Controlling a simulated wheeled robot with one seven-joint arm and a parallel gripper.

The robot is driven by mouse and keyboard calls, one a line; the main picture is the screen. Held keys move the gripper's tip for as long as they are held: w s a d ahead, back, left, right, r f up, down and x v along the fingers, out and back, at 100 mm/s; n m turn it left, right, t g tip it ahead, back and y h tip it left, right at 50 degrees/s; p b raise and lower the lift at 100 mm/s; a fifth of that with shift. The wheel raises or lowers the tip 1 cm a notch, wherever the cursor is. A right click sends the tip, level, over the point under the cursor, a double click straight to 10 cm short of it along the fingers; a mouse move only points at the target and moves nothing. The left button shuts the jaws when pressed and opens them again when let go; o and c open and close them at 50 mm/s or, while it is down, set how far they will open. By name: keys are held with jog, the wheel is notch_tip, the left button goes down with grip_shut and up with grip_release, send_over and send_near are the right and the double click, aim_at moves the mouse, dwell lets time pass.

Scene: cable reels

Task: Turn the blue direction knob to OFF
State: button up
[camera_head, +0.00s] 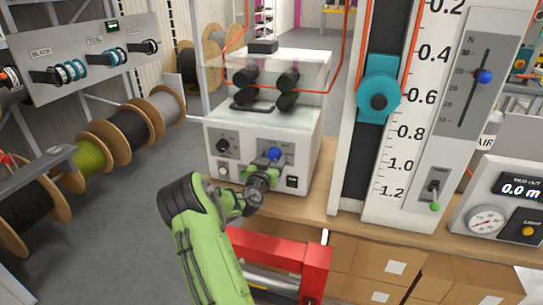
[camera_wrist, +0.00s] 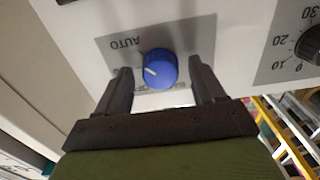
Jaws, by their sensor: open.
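The blue direction knob (camera_head: 273,154) sits on a grey label plate on the front of a white machine. Other lettering below the knob is partly hidden by my gripper. My gripper (camera_wrist: 160,85) is open, with one dark finger on each side of the knob and a gap to both. In the head view my gripper (camera_head: 265,176) is just in front of and below the knob.
A black dial (camera_head: 223,147) is left of the knob on the same machine. A black switch (camera_head: 292,182) is at lower right. A red frame (camera_head: 285,262) stands below, near my arm. A tall white scale panel (camera_head: 412,120) stands to the right. Cable reels (camera_head: 128,124) line the left.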

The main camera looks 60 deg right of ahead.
jog(key=shift+d, duration=0.2)
jog(key=c, duration=1.1)
jog(key=shift+o, duration=0.2)
jog(key=shift+n, duration=0.3)
jog(key=n+b, duration=0.1)
jog(key=n, duration=0.2)
jog(key=shift+n, duration=0.4)
jog(key=n, duration=0.4)
jog(key=shift+n, duration=0.3)
jog(key=n+p, duration=0.1)
jog(key=n, duration=0.3)
jog(key=shift+r, duration=0.1)
jog(key=shift+n+p, duration=0.95)
jog(key=shift+n, duration=1.45)
